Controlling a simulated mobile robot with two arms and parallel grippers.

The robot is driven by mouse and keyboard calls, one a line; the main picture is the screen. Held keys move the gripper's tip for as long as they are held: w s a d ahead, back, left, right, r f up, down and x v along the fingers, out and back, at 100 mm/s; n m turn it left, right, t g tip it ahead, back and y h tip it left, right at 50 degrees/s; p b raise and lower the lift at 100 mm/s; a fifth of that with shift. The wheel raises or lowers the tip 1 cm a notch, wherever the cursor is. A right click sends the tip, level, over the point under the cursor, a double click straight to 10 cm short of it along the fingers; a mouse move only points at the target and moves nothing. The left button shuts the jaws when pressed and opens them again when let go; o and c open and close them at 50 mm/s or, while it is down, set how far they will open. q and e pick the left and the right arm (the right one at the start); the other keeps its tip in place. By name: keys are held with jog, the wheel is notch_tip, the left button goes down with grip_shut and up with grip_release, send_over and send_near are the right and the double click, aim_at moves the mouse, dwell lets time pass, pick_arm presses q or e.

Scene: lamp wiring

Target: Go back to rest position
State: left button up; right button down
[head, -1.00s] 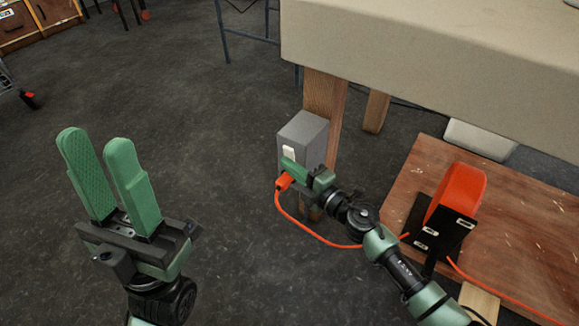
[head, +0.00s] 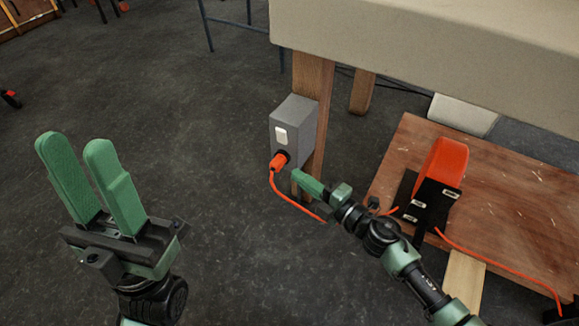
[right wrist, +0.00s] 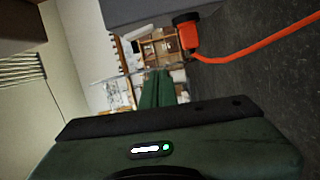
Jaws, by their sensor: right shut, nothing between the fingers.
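My left gripper (head: 92,187) is at the left of the head view, its two green fingers apart and empty. My right gripper (head: 300,177) is near the middle, below the grey socket box (head: 292,122). Its green fingers are together with nothing between them, as the right wrist view (right wrist: 158,85) also shows. The orange plug (head: 279,160) sits at the lower front of the socket box, apart from my right gripper. The orange cable (head: 284,193) hangs from it and runs behind my right arm. The plug also shows in the right wrist view (right wrist: 188,36).
The box is fixed to a wooden table leg (head: 310,80) under a cloth-covered table (head: 430,40). An orange lamp (head: 446,163) in a black bracket stands on a reddish-brown board (head: 510,190) at right.

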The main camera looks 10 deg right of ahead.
jog(key=shift+s+d, duration=0.3)
jog(key=shift+s, duration=0.1)
